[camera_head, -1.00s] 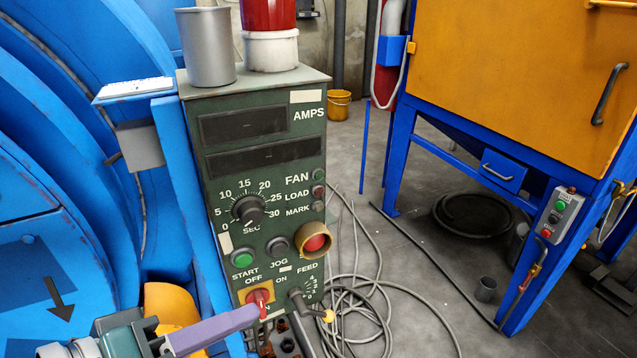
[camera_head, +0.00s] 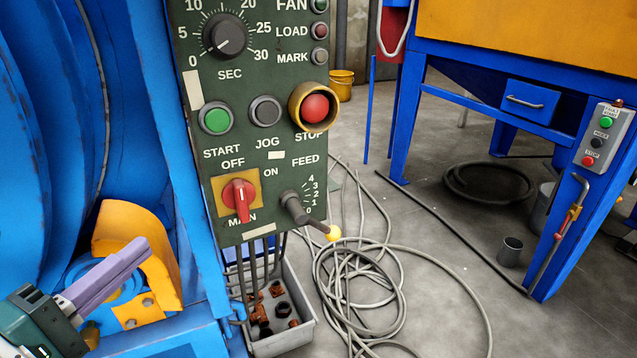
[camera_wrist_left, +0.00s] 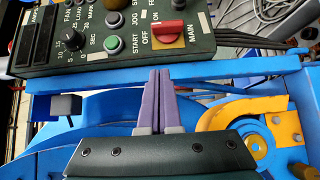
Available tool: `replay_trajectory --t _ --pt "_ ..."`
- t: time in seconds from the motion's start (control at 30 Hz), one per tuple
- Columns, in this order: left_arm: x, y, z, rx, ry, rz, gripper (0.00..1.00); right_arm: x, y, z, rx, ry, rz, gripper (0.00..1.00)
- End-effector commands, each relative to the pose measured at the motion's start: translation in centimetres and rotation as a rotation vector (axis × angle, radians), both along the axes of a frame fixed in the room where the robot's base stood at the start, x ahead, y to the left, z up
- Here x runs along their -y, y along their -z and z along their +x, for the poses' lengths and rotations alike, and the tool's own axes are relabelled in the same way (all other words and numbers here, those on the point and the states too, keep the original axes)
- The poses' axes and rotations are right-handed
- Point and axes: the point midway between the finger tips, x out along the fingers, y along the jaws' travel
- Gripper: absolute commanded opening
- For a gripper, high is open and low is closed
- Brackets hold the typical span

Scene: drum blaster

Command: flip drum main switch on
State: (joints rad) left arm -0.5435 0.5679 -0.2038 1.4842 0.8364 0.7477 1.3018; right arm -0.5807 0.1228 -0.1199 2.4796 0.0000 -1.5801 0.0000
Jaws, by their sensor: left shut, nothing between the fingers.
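The control panel (camera_head: 205,145) stands upright, dark green, left of the middle in the head view. Its main switch (camera_head: 239,198) is a red rotary handle on a yellow plate, with OFF above, ON to the upper right and MAIN below. The handle stands about upright in the head view, in line with OFF and MAIN. My left gripper (camera_head: 138,250), with purple fingers, is shut and empty, left of and below the switch and apart from it. In the left wrist view the closed fingers (camera_wrist_left: 160,78) point toward the panel's edge, with the red switch (camera_wrist_left: 169,33) just beyond. My right gripper is not in view.
A feed lever (camera_head: 298,208) with a yellow knob sticks out right of the switch. The green start button (camera_head: 215,120) and red stop button (camera_head: 315,108) are above. A yellow bracket (camera_head: 150,270) on the blue machine is behind my gripper. Cables (camera_head: 365,290) lie on the floor.

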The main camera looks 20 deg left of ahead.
Motion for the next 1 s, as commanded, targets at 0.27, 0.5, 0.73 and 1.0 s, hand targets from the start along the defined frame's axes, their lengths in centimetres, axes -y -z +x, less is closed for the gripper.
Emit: replay_trajectory --t 0.27,0.5,0.73,1.0 --pt "-0.2 0.1 0.0 0.006 -0.004 -0.003 0.0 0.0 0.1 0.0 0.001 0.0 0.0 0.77" --pt "-0.2 0.1 0.7 0.009 -0.004 -0.002 0.0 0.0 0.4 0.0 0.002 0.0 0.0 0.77" --pt "-0.5 0.2 4.7 0.012 -0.004 -0.002 0.0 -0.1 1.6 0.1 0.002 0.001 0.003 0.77" --pt "-1.0 0.3 10.4 0.01 -0.004 -0.002 0.0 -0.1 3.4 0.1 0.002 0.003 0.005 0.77"
